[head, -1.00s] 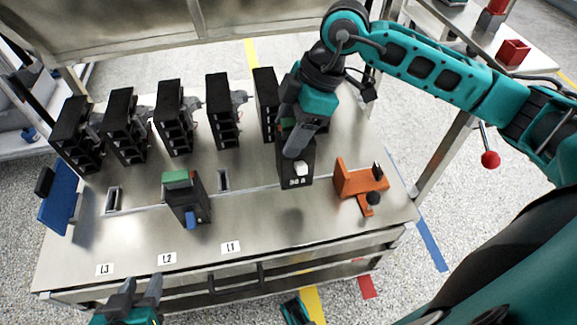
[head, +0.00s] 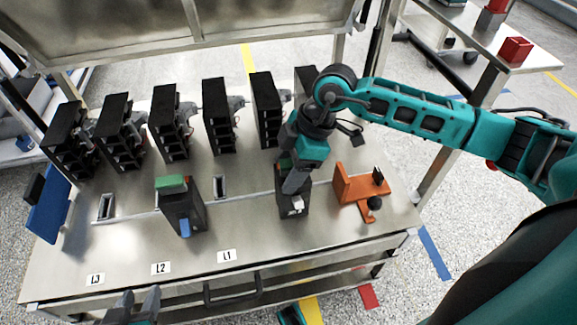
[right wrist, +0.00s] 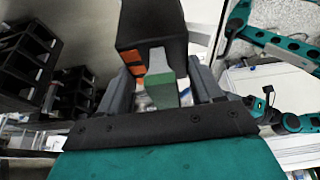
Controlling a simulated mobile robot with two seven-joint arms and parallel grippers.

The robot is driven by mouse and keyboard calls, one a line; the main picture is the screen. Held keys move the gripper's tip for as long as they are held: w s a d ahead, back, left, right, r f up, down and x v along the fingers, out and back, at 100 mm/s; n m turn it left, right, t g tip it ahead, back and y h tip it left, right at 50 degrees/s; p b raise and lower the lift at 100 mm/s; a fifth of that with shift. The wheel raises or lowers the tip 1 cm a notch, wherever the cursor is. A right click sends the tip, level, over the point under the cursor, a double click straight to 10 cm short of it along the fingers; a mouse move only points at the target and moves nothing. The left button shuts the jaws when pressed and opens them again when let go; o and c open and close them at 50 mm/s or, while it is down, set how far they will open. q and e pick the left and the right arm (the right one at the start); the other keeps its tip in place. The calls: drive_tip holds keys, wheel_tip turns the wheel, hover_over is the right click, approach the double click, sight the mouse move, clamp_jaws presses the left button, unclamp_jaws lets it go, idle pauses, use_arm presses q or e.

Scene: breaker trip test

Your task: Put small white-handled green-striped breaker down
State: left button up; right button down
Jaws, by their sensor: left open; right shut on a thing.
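The small black breaker with a white handle (head: 297,204) is in my right gripper (head: 293,185), upright over the right part of the metal bench, left of the orange fixture. In the right wrist view the black breaker (right wrist: 150,25) sits between the fingers, with a green part (right wrist: 160,88) showing. I cannot tell whether its base touches the bench. My left gripper (head: 137,303) is open and empty at the bench's front edge.
The bench (head: 130,235) carries a blue-handled, green-topped breaker (head: 183,210), open slots (head: 220,187), an orange fixture (head: 347,184) and a back row of several black units (head: 217,115). A blue panel (head: 50,205) stands at the left. The front right is clear.

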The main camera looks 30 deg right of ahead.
drive_tip(key=shift+c, duration=0.8)
unclamp_jaws()
drive_tip(key=shift+f, duration=0.1)
drive_tip(key=p+v, duration=0.2)
drive_tip(key=v, duration=1)
drive_tip(key=shift+p, duration=0.35)
